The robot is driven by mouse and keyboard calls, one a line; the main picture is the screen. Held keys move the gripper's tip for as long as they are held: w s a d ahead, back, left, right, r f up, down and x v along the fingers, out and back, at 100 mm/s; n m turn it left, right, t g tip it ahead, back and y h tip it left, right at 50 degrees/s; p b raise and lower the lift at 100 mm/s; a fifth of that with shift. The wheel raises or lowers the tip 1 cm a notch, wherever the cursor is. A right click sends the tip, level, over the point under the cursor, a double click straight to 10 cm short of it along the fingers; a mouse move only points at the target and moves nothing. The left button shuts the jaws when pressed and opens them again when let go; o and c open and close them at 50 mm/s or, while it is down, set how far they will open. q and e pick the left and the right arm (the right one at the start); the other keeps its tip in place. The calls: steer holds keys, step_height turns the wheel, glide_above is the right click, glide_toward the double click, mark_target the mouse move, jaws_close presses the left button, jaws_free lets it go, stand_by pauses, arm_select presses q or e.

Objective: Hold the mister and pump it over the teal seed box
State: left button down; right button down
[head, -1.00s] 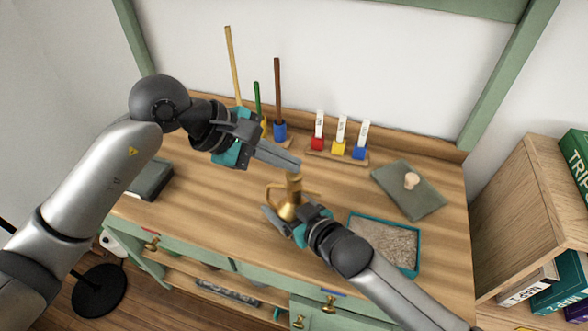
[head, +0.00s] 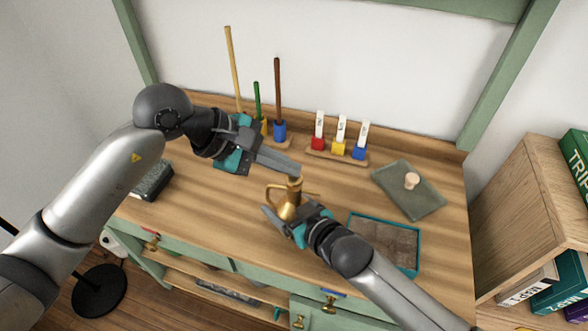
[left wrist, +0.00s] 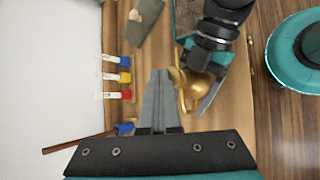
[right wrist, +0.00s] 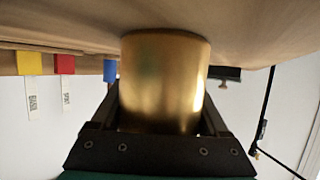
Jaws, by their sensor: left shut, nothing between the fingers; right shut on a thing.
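The brass mister (head: 287,206), a small pot with a looped handle and a thin spout, is upright left of the seed box. My right gripper (head: 290,214) is shut around its body; the body fills the right wrist view (right wrist: 165,85). I cannot tell whether its base touches the desk. My left gripper (head: 296,170) is shut and empty, its fingertips at the mister's top and partly covering it. In the left wrist view the fingertips (left wrist: 161,74) are beside the mister (left wrist: 192,88). The teal seed box (head: 417,257) lies flat at the right, filled with plain brown matter.
A grey-green mat (head: 400,200) with a pale knobbed tool (head: 411,180) lies behind the box. Red, yellow and blue labelled blocks (head: 339,147) and upright rods (head: 277,90) stand at the back. A dark tray (head: 152,180) is at the left.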

stand_by(0.3)
arm_select(q)
steer(key=shift+r, duration=1.3)
steer(key=shift+r, duration=2.5)
stand_by(0.9)
step_height(320, 180, up, 4)
steer(key=shift+f, duration=0.1)
stand_by(0.4)
glide_above(287, 177)
steer(key=shift+f, duration=4.45)
